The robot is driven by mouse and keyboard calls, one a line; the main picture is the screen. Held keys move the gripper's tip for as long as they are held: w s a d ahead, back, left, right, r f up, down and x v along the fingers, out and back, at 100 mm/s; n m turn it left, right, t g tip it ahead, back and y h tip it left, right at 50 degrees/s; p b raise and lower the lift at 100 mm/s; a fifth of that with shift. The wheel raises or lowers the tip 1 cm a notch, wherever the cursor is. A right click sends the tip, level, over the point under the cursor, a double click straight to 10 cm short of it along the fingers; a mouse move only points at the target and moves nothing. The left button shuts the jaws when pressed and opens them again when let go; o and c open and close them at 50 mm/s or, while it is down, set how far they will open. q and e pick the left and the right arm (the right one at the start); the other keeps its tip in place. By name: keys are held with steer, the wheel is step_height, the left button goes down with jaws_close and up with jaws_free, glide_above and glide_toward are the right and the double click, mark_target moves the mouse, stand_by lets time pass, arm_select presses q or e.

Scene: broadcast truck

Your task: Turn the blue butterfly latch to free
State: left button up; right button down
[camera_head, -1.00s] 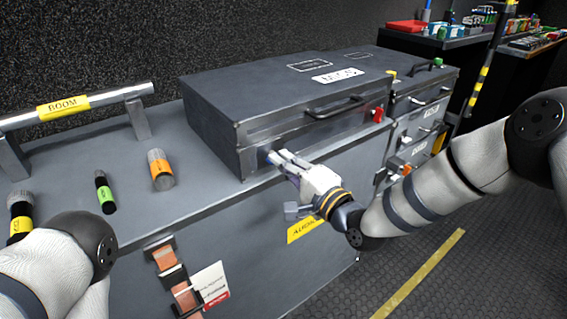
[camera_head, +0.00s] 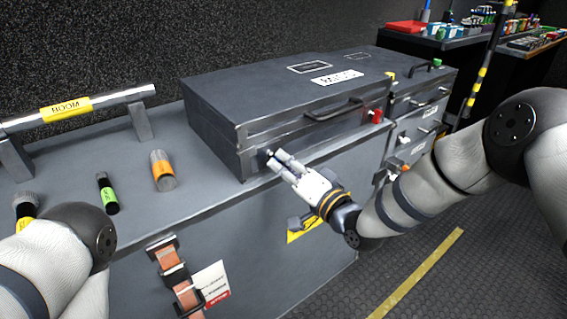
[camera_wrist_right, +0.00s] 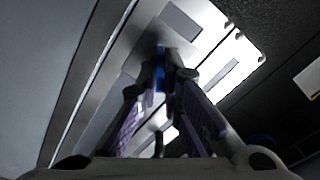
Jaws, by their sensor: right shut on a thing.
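The blue butterfly latch (camera_wrist_right: 160,72) shows in the right wrist view as a small blue piece between my right fingertips. It sits on the metal front edge of the dark grey case (camera_head: 270,95). In the head view the latch is hidden by the fingers. My right gripper (camera_head: 275,160) is at the left end of the case front, shut on the latch. Its fingertips also show in the right wrist view (camera_wrist_right: 160,90). The exact angle of the latch wings cannot be told. My left gripper is out of view.
A red latch (camera_head: 376,116) and a black handle (camera_head: 335,108) are on the case front. The case stands on a grey bench (camera_head: 215,205). A boom bar (camera_head: 85,102), an orange-banded cylinder (camera_head: 162,170) and a green-banded cylinder (camera_head: 107,193) are to the left.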

steer(key=n+p, duration=0.1)
steer(key=n, duration=0.4)
steer(key=shift+n, duration=0.3)
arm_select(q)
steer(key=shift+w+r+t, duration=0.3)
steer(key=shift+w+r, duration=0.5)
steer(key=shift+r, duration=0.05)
arm_select(e)
steer(key=shift+n, duration=1.9)
steer(key=c, duration=1.8)
jaws_free()
steer(key=shift+o, duration=0.2)
steer(key=v, duration=1.2)
